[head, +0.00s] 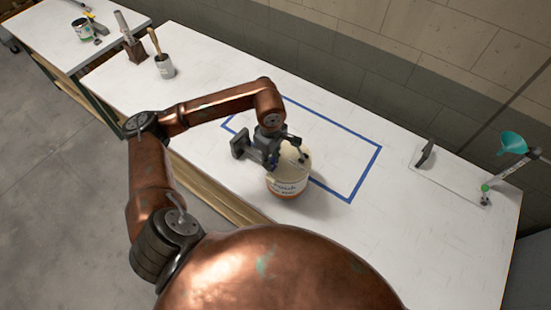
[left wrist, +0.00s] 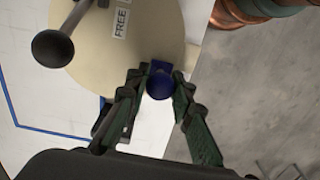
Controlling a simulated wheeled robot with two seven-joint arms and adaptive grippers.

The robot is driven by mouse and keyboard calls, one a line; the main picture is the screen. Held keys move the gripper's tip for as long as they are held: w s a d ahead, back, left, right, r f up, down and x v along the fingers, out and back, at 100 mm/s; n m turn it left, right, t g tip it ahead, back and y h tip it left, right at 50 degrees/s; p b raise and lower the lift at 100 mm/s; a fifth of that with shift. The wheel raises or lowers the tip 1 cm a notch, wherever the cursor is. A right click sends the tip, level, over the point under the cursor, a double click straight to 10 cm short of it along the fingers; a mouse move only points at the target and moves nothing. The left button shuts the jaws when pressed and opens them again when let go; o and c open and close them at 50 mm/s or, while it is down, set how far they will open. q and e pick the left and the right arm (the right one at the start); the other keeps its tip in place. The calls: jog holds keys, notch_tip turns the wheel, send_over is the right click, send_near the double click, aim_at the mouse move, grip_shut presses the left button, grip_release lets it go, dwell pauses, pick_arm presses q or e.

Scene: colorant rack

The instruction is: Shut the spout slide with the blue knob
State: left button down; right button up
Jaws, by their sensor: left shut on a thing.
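A cream-coloured container (head: 289,178) with printed lettering and an orange-brown band near its base stands on the white table. Its cream top (left wrist: 120,60) fills the upper left of the left wrist view. The blue knob (left wrist: 160,82) sits at the edge of that top, between the fingers of my left gripper (left wrist: 158,88). The left gripper (head: 275,158) is shut on the knob at the container's near left side. The spout slide and its opening are hidden by the fingers and knob. My right gripper is not in view.
A black ball-ended handle (left wrist: 52,48) rises over the container's top near the fingers. Blue tape (head: 362,174) outlines a rectangle behind the container. A white board (head: 455,184) and a teal funnel (head: 513,142) are at right; a brush pot (head: 165,68) stands far left.

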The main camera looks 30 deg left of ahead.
pick_arm(q)
jog(key=shift+s+a, duration=0.1)
jog(key=shift+s, duration=0.55)
jog(key=c, duration=1.6)
grip_release()
notch_tip(320, 180, up, 12)
